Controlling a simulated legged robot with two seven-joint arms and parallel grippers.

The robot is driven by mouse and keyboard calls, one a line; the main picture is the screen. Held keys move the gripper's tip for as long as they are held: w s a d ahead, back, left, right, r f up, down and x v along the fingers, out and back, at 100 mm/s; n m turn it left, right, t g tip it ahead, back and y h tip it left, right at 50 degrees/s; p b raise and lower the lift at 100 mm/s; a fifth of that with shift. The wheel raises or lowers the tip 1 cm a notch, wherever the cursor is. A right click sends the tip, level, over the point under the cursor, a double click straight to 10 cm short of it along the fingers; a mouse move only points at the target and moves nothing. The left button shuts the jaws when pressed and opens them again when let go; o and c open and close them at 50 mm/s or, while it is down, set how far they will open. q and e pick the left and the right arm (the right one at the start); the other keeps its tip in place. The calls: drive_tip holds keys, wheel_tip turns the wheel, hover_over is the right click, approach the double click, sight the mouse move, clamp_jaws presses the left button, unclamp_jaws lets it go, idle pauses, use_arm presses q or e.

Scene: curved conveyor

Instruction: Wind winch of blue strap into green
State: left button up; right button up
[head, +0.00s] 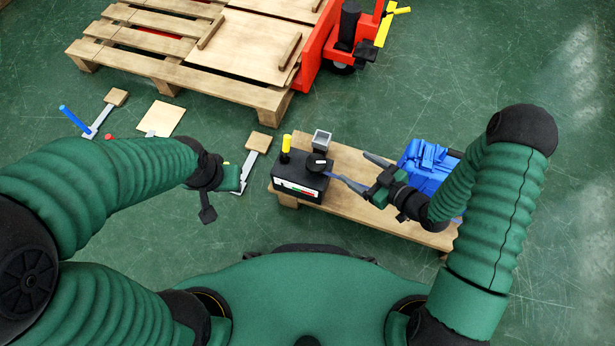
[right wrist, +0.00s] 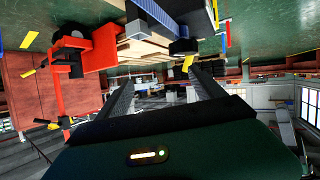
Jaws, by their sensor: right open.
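The winch (head: 300,184) is a black box with a yellow-topped lever (head: 286,144) and a round black knob on top. Its front carries a white strip with red and green marks, too small to read. A blue strap (head: 335,176) runs from it toward my right gripper (head: 358,172). A blue bundle (head: 425,163) lies on the wooden board, partly hidden by my right arm. My right gripper is open just right of the winch, its fingers spread; they also show apart in the right wrist view (right wrist: 165,82). My left gripper (head: 212,190) is left of the winch, its jaws unclear.
The wooden board (head: 345,205) carries the winch and a small grey block (head: 321,140). Left on the floor are a blue-handled tool (head: 75,119) and flat wooden pieces (head: 162,118). A pallet (head: 180,72) and a red machine (head: 317,48) stand behind. Floor at right is clear.

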drive_tip(key=s+a+f+t+y+b, duration=0.1)
drive_tip(key=s+f+t+y+b, duration=0.1)
drive_tip(key=s+f+y+b, duration=0.35)
drive_tip(key=shift+h, duration=0.65)
drive_tip(key=b+x, duration=0.2)
drive_tip(key=x, duration=0.4)
drive_tip(key=f+b+x, duration=0.1)
drive_tip(key=b+x, duration=0.2)
drive_tip(key=x, duration=0.3)
drive_tip(key=b+x, duration=0.3)
drive_tip(key=x, duration=0.2)
drive_tip(key=shift+w+a+f, duration=0.15)
drive_tip(key=shift+w+f, duration=0.1)
drive_tip(key=shift+w, duration=0.2)
use_arm(q)
drive_tip(key=s+x, duration=0.2)
drive_tip(key=x, duration=0.6)
drive_tip(key=s+f+x, duration=0.1)
drive_tip(key=x, duration=0.8)
drive_tip(key=shift+s+d, duration=0.4)
drive_tip(key=shift+s, duration=0.1)
use_arm(e)
drive_tip(key=shift+w+r, duration=0.1)
drive_tip(key=shift+r, duration=0.05)
use_arm(q)
drive_tip(key=shift+r, duration=0.15)
use_arm(e)
drive_tip(key=shift+m, duration=0.3)
drive_tip(key=c, duration=1.4)
